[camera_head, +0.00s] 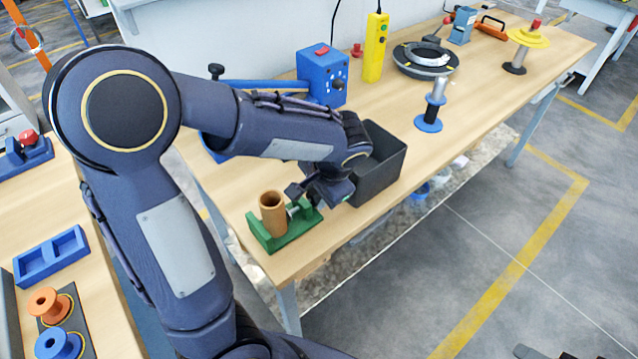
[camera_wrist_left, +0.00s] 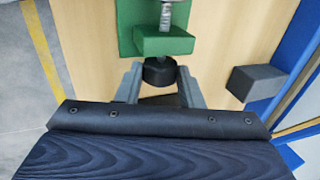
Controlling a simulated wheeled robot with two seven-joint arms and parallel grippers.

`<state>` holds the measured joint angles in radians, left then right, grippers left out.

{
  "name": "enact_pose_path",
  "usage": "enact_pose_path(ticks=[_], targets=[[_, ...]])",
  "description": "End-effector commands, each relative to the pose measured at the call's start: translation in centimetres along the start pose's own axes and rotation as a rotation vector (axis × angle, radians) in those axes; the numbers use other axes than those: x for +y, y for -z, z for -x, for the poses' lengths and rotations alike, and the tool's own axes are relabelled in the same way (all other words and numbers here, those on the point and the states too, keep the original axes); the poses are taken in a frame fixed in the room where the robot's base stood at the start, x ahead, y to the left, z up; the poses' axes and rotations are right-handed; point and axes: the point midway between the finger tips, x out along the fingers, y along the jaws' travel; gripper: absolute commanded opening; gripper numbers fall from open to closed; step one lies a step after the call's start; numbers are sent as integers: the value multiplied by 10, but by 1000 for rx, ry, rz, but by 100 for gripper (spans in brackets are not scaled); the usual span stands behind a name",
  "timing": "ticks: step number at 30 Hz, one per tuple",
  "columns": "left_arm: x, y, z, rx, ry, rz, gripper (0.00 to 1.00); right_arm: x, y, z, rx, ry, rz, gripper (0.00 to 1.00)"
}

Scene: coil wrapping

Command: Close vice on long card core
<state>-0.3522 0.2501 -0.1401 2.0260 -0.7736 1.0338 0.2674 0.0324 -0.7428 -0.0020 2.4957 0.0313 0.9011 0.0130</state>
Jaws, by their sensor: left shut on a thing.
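The brown card core (camera_head: 272,213) stands upright in the green vice (camera_head: 270,243) at the near corner of the bench. The green vice also shows at the top of the left wrist view (camera_wrist_left: 165,44), with its metal screw (camera_wrist_left: 178,14) above a black knob (camera_wrist_left: 160,71). My left gripper (camera_head: 302,199) is beside the vice, on its right. In the left wrist view my left gripper (camera_wrist_left: 159,82) has its two fingers on either side of the black knob, shut on it. The core is out of the left wrist view, and I cannot tell whether the jaw touches it.
A dark open bin (camera_head: 383,170) stands just right of the gripper. A blue box with a red button (camera_head: 322,76) and a yellow pendant (camera_head: 375,48) stand behind. A spindle with a blue base (camera_head: 431,112) stands farther right. My left arm spans the gap between two benches.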

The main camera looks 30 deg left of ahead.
Motion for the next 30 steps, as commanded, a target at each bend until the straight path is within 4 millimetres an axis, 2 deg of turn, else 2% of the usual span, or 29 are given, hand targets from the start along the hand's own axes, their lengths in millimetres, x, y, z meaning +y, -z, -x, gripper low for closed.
enact_pose_path(ticks=[1, 11, 18, 22, 30], targets=[[-4, -1, 3, -6, -30, 3, 19, -4, 4, 8, 0, 0, 0, 56], [-2, 0, 1, 0, -61, 0, 19, -4, 4, 8, -1, 0, 0, 56], [-12, -1, 5, -4, -281, 10, 19, -20, 22, 44, 0, 0, 0, 56], [-11, 0, 0, -2, -364, 3, 19, -22, 24, 48, -1, 0, 0, 56], [-10, 1, -2, 3, -374, -1, 19, -21, 23, 46, -1, 0, 0, 56]])
